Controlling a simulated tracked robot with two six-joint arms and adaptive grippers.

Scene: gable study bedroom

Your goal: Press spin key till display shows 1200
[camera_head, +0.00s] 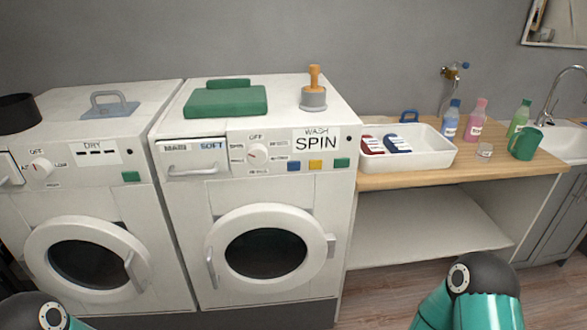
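The washing machine (184,220) stands in the middle with its round door closed. Its white display (316,140) reads "WASH" in small letters and "SPIN" in large letters; no 1200 shows on it. Below the display sit a blue key (294,167), a yellow key (315,165) and a green key (342,162). Small labels on the panel are too small to read, so I cannot tell which is the spin key. A white dial (257,154) is left of the display, under "OFF". Only parts of my arms show at the bottom edge; neither gripper is in view.
A dryer (165,246) with its own display (94,152) stands at left. At right, a wooden counter (400,180) holds a white tray (410,164), bottles and a green mug (524,143).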

